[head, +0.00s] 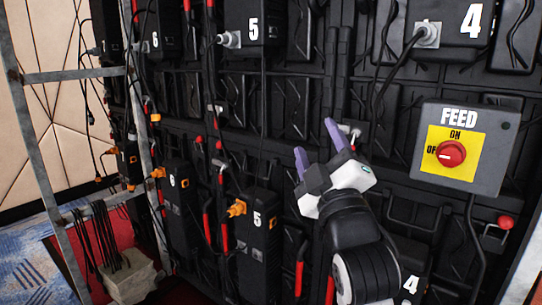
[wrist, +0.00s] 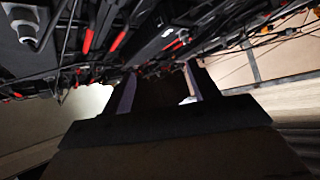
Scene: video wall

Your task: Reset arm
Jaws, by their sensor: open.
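My gripper (head: 317,150) is raised at the centre of the head view, in front of the black video wall backs. Its two purple-lined fingers are spread apart with nothing between them. My arm reaches up to it from the bottom of the view. In the wrist view, my gripper (wrist: 158,88) shows its dark fingers apart, with a dark gap between. I cannot tell how far its fingertips are from the panels behind.
A grey FEED box (head: 462,150) with a red knob on a yellow plate is right of my gripper. Numbered black units, such as the upper 5 (head: 252,28) and lower 5 (head: 258,235), carry plugs and hanging cables. A metal frame (head: 75,75) stands at left, with a cable-covered block (head: 130,280) below.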

